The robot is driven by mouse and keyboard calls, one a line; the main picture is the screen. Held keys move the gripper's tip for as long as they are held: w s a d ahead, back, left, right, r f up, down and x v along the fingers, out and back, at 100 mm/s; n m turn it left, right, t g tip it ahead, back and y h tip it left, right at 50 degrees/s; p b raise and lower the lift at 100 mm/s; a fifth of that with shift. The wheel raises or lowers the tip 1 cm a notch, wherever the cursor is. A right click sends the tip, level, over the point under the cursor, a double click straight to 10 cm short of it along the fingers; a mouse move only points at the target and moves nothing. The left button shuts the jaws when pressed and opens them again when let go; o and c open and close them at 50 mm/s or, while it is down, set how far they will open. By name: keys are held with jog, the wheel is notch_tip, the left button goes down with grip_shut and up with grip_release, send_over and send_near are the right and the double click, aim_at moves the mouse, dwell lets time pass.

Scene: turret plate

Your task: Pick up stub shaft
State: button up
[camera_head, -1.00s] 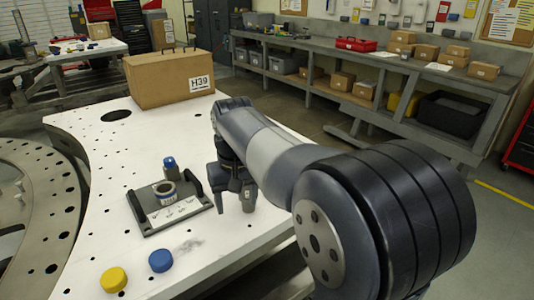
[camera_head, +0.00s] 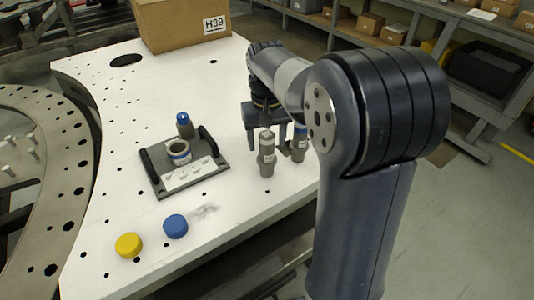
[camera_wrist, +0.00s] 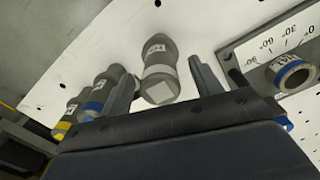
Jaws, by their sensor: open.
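A grey stepped shaft (camera_head: 266,153) with a pale label stands upright on the white plate, right of the dark fixture. In the wrist view the same grey shaft (camera_wrist: 160,78) shows between my gripper's spread fingers. My gripper (camera_head: 264,130) is open, just behind this shaft in the head view; contact cannot be told. A similar shaft with a blue band (camera_head: 299,143) stands to its right and also shows in the wrist view (camera_wrist: 101,92). A yellow-banded shaft (camera_wrist: 70,116) is farther left there. Which one is the stub shaft is not marked.
The dark fixture (camera_head: 158,184) holds an upright ring (camera_head: 178,153), with a blue-topped part (camera_head: 184,125) behind it. A yellow cap (camera_head: 129,245) and a blue cap (camera_head: 175,226) lie at the front. A cardboard box (camera_head: 188,30) stands at the back.

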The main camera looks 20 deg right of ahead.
aim_at(267, 155)
jog(key=shift+f, duration=1.5)
jog(key=shift+c, duration=0.4)
jog(key=shift+r, duration=0.1)
grip_shut()
